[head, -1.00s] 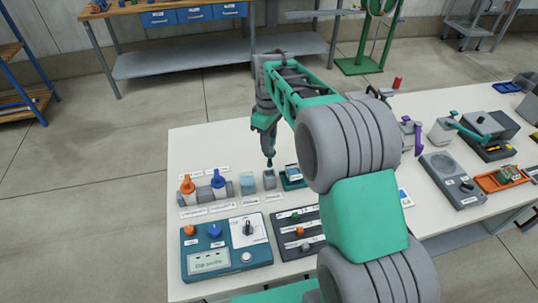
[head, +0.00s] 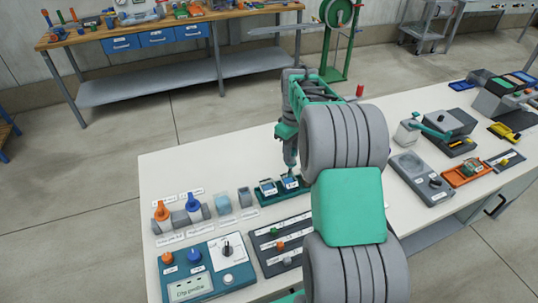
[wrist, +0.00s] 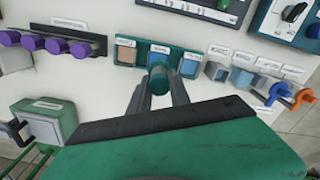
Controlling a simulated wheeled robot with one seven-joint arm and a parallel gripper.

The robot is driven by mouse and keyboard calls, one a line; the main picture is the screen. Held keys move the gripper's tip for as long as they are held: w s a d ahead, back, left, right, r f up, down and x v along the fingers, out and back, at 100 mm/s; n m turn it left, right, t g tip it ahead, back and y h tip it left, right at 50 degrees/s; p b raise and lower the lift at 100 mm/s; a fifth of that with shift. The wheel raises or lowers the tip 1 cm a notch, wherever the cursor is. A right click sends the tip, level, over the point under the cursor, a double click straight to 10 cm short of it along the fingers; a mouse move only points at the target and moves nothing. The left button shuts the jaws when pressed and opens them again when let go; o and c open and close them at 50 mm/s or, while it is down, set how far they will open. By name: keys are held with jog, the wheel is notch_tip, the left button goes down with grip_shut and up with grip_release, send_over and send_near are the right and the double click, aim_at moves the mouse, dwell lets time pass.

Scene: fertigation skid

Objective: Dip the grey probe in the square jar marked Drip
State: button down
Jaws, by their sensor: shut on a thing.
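My gripper (wrist: 160,100) is shut on a slim upright probe (wrist: 157,80), which looks dark grey-green here. In the head view, my gripper (head: 289,160) holds it tip down over the green tray (head: 268,200). The tray also shows in the wrist view (wrist: 142,64), with a brown-topped square jar (wrist: 126,54) at left, a blue one (wrist: 160,57) in the middle and another blue one (wrist: 187,64) at right. The probe overlaps the middle jar's near edge. I cannot tell whether its tip is inside. The jar labels are too small to read.
A grey jar (head: 245,197) and a pale blue jar (head: 223,203) stand left of the tray. A teal meter box (head: 210,272) lies in front. Purple-capped pieces (wrist: 57,46) stand left of the tray in the wrist view.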

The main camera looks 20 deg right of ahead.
aim_at(289, 165)
jog(key=shift+w+d+r+m, duration=0.25)
jog(key=shift+w+r+m, duration=0.15)
jog(key=shift+w, duration=0.1)
jog(key=shift+a+m, duration=0.1)
jog(key=shift+m, duration=0.4)
jog(key=shift+f+b, duration=2.35)
jog(key=shift+f, duration=1.8)
jog(key=shift+r, duration=0.1)
jog(key=shift+r+p, duration=2.9)
jog(key=shift+r, duration=1.35)
